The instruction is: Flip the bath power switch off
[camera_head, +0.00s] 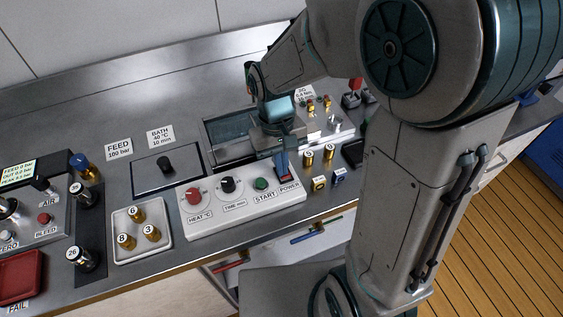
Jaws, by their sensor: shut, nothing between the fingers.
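The white bath control box (240,207) stands on the counter with a red HEAT knob (194,195), a black TIME knob (227,185) and a green START button (261,184). The power switch (287,178) is at its right end, above the POWER label. Only a little of its dark red part shows beneath my fingers, so I cannot tell its position. My gripper (283,170) is shut and empty, pointing down right at the switch. I cannot tell whether the fingertips touch it.
A bath basin (224,131) lies behind the box, partly covered by my gripper. A white tray (118,217) with several numbered brass cartridges is to the left. More brass pieces (319,184) stand close to the box's right end. My arm covers the right side.

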